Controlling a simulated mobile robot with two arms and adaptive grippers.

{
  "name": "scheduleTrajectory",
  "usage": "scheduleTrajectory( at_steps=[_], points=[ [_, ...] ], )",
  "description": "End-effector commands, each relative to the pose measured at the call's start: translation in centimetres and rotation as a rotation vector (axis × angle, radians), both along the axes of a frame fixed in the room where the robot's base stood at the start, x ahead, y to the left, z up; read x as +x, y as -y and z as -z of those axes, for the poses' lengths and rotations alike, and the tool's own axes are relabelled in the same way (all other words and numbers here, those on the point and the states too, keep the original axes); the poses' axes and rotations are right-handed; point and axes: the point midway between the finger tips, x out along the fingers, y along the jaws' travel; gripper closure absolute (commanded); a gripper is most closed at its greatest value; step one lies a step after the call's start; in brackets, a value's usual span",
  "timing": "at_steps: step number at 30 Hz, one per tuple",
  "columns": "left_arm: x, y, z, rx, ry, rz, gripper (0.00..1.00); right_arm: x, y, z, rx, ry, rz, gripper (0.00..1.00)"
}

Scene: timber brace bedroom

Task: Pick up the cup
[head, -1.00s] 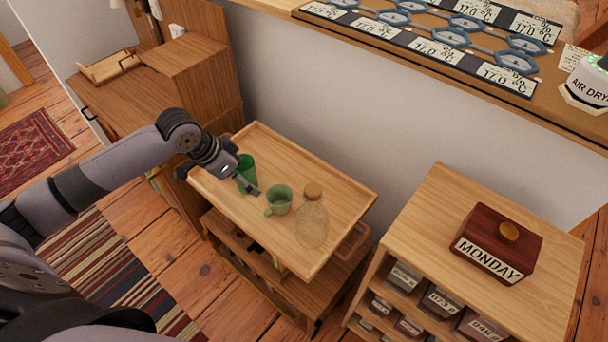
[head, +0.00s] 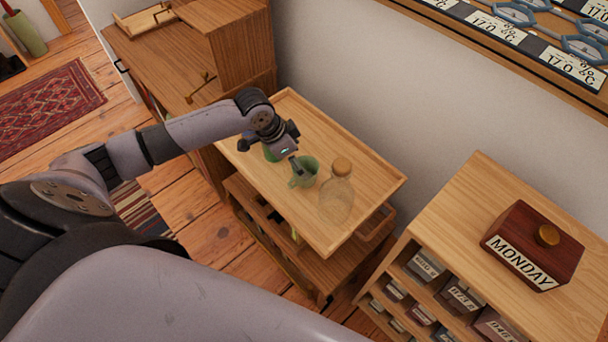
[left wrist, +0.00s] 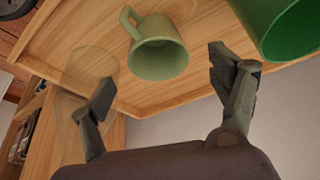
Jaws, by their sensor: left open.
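The light green cup (head: 308,173) with a handle stands on the wooden trolley's top tray (head: 377,205), between a darker green tumbler (head: 270,154) and a corked glass bottle (head: 337,196). In the left wrist view the cup (left wrist: 158,52) is ahead of the gap between my fingers, its handle toward the upper left. My left gripper (head: 288,157) is over the tray close to the cup and partly covers it and the tumbler. In the left wrist view the gripper (left wrist: 161,84) is open with nothing between its fingers. My right gripper is not in view.
In the left wrist view the tumbler (left wrist: 291,28) is near one finger and the clear bottle (left wrist: 88,82) is behind the other. A wooden shelf with a MONDAY box (head: 530,245) stands at right. A wooden cabinet (head: 225,50) and a white wall border the trolley.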

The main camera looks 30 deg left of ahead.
Motion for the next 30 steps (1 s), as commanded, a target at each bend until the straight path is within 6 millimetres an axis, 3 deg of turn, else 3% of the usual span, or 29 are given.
scheduleTrajectory(
  at_steps=[12,20,30],
  points=[
    [1.1,1.3,4.6,0.000,0.000,-0.001,0.17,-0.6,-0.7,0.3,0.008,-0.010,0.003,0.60],
    [1.2,1.3,5.0,0.002,0.001,0.000,0.17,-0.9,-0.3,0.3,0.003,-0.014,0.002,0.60],
    [1.2,1.3,5.0,0.002,0.000,0.001,0.38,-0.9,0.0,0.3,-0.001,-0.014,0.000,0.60]
  ],
)
